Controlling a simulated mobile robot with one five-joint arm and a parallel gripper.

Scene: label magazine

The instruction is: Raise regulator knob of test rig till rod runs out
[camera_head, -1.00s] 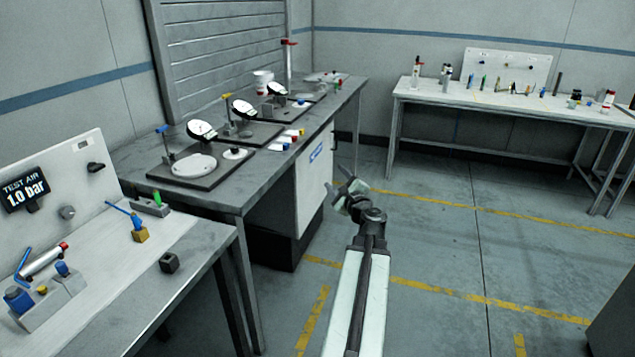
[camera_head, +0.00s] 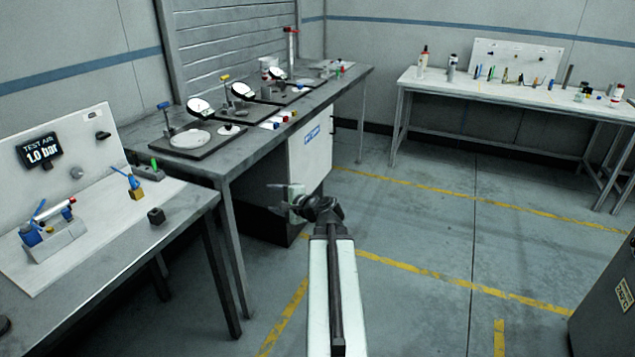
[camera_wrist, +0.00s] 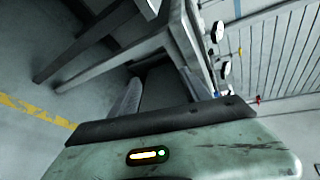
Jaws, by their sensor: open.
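The test rig's pale back panel (camera_head: 82,140) stands on the left bench, with a display (camera_head: 40,150) reading "TEST AIR 1.0 bar". A round grey knob (camera_head: 77,172) sits on the panel. In front, a grey block (camera_head: 62,244) carries a blue knob (camera_head: 31,238) and a silver cylinder (camera_head: 53,209) with a red end. I cannot tell which knob is the regulator or whether any rod shows. My gripper (camera_head: 272,199) is open and empty, right of the rig and apart from it, over the floor by the second bench. The wrist view does not show the rig clearly.
A black cube (camera_head: 156,216) and a brass-coloured block with a blue handle (camera_head: 137,192) lie on the left bench. The second bench (camera_head: 262,133) carries several dial stations. A far bench (camera_head: 500,92) holds tools. A grey cabinet (camera_head: 605,300) stands right. Floor between is clear.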

